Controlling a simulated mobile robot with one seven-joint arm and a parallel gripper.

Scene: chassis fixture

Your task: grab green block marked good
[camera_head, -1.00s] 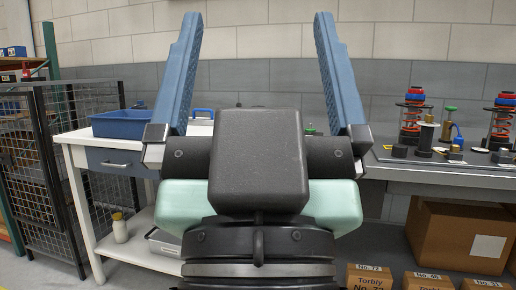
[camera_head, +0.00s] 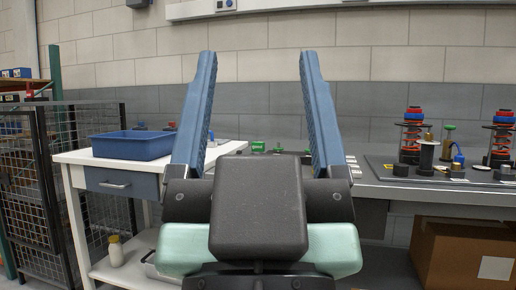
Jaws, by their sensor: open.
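My gripper (camera_head: 258,56) is in the middle of the head view, with two blue fingers pointing up and spread wide. It is open, with nothing between the fingers. A small green block (camera_head: 258,146) shows far behind it on the workbench, between the fingers and just above my dark gripper body. Another small green item (camera_head: 278,149) is to its right. No marking can be read on either, and I cannot tell which is marked good. My gripper hides part of the bench top.
A blue tray (camera_head: 133,144) sits on the white table (camera_head: 72,157) at left. At right, a dark board (camera_head: 400,178) on the grey bench (camera_head: 440,192) holds red-and-black spring assemblies (camera_head: 411,135) and small parts. A wire cage (camera_head: 25,190) is far left. A cardboard box (camera_head: 450,255) is under the bench.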

